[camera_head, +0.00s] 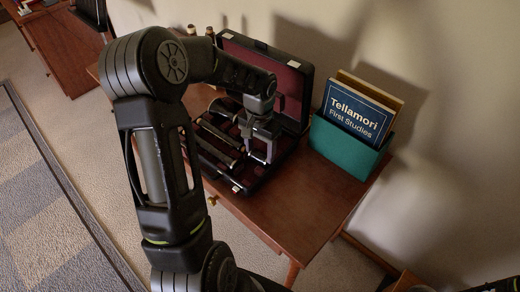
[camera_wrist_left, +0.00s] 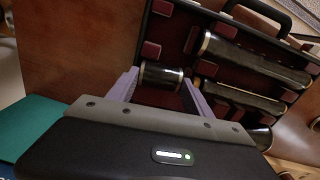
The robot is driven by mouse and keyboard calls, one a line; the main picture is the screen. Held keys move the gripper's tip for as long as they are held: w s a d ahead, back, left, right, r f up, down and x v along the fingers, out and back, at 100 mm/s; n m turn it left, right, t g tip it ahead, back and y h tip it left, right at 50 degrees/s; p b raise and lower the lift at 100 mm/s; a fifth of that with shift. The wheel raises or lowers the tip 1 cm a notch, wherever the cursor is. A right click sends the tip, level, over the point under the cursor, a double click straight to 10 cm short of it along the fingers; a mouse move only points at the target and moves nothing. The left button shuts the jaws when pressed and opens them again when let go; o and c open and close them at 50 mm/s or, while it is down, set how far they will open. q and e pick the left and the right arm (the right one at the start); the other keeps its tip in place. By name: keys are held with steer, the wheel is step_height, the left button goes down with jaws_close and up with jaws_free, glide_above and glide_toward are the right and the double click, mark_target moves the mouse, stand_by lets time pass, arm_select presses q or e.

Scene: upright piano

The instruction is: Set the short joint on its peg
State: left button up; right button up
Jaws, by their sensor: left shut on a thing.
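My left gripper (camera_head: 259,155) is over the right front part of the open instrument case (camera_head: 236,187). In the left wrist view its two pale fingers (camera_wrist_left: 160,84) are shut on the short joint (camera_wrist_left: 161,75), a black cylinder with metal rings. The joint lies crosswise between the fingers near the case's edge; whether it touches the case I cannot tell. The arm and fingers hide the joint in the head view. Two small upright brown things (camera_head: 209,32) stand behind the case; I cannot tell if either is a peg. My right gripper is not in view.
Long black joints (camera_wrist_left: 255,61) lie in the case's maroon lining, beside maroon blocks (camera_wrist_left: 160,8). A teal box (camera_head: 345,150) with books (camera_head: 355,112) stands right of the case. The wooden table (camera_head: 305,205) is bare in front of the box.

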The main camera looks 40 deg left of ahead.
arm_select(q)
steer(key=shift+f, duration=0.3)
steer(key=shift+f+b, duration=0.3)
steer(key=shift+b, duration=0.05)
steer(key=o, duration=1.3)
steer(key=shift+r, duration=0.1)
steer(key=shift+o, duration=0.2)
steer(key=shift+r+p, duration=0.1)
steer(key=shift+p, duration=0.2)
